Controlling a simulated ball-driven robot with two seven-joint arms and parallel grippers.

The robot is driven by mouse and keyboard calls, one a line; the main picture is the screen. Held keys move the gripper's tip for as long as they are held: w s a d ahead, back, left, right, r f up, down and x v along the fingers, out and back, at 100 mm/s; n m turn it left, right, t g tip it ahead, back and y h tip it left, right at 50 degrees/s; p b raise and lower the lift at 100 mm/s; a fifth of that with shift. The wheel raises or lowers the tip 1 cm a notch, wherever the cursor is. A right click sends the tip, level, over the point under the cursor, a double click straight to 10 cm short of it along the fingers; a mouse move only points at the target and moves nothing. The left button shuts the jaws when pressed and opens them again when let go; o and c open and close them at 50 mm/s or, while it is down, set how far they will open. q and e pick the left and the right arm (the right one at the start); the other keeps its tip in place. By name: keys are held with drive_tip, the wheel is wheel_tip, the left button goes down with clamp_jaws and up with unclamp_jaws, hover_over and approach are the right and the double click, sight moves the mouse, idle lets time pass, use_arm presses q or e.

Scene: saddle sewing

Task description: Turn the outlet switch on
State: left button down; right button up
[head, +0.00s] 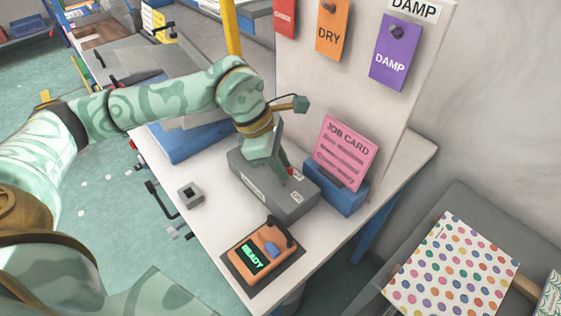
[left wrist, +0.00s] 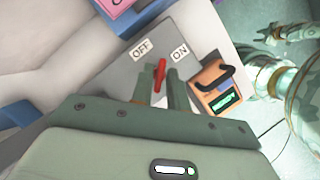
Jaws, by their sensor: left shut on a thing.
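The outlet switch is a grey box (head: 258,187) on the white bench, with a red lever (left wrist: 160,76) between its OFF label (left wrist: 141,48) and ON label (left wrist: 181,51). My left gripper (head: 284,170) reaches down onto the box top. In the left wrist view its two fingers (left wrist: 160,88) are shut on the red lever, one on each side. I cannot tell which label the lever leans toward. At the right edge of the left wrist view, a mint part of my right arm (left wrist: 290,85) shows; its jaws are too unclear to judge.
An orange device reading READY (head: 262,250) sits in front of the box. A pink job card (head: 345,150) stands in a blue holder (head: 338,190) behind it. A small grey square block (head: 190,194) lies to the left. A panel with hanging tags (head: 340,85) rises at the back.

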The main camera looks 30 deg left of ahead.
use_arm(q)
drive_tip(key=m, duration=0.2)
drive_tip(key=m+g, duration=0.1)
drive_tip(key=shift+w+r+m+h+p, duration=0.1)
drive_tip(key=shift+w+m+h+p, duration=0.05)
drive_tip(key=shift+m+h+p, duration=0.2)
drive_tip(key=shift+w+m+g+p, duration=0.15)
drive_tip(key=shift+m+g, duration=0.35)
drive_tip(key=shift+m, duration=0.65)
drive_tip(key=shift+s+m+g+p, duration=0.15)
drive_tip(key=shift+m+g, duration=0.35)
drive_tip(key=shift+m, duration=0.6)
drive_tip(key=shift+w, duration=0.1)
drive_tip(key=c, duration=1.4)
unclamp_jaws()
drive_tip(key=p+v, duration=0.1)
drive_tip(key=v, duration=0.7)
drive_tip(key=p+v, duration=0.1)
drive_tip(key=v, duration=0.7)
drive_tip(key=shift+w+d+r+p, duration=0.1)
drive_tip(key=shift+d+r+p, duration=0.1)
drive_tip(key=shift+p, duration=0.15)
